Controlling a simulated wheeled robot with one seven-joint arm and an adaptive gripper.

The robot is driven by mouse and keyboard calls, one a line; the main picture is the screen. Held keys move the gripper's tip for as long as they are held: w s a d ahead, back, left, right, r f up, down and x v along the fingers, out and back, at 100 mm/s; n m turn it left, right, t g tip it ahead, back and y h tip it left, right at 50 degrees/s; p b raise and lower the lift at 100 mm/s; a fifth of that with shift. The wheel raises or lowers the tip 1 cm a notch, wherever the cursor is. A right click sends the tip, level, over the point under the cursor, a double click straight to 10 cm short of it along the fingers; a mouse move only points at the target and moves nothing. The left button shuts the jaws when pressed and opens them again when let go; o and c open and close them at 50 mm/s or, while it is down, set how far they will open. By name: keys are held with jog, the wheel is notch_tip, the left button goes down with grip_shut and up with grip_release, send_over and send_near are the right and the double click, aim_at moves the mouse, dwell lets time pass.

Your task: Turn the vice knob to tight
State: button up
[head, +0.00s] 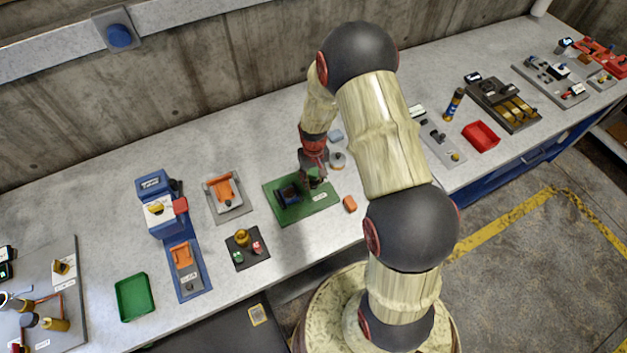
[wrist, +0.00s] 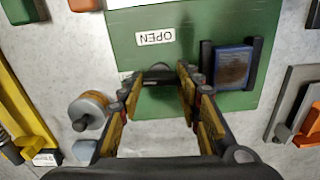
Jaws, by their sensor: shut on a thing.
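The vice (head: 287,193) stands on a green base plate (head: 292,214) on the bench. My gripper (head: 314,178) is low over the right part of the plate. In the wrist view, my gripper (wrist: 159,78) has its fingers on both sides of a small dark knob (wrist: 158,72) at the plate's edge and is shut on it. The knob is partly hidden by the fingers.
A round grey-topped part (head: 338,160) stands close behind my gripper; it also shows in the wrist view (wrist: 88,108). An orange block (head: 349,204) lies right of the plate. An orange-topped fixture (head: 225,190) stands to the left. Bare bench lies behind the plate.

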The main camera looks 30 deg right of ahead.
jog(key=shift+n, duration=0.5)
jog(key=o, duration=1.2)
jog(key=shift+c, duration=0.2)
notch_tip(320, 180, up, 12)
dwell(0.3)
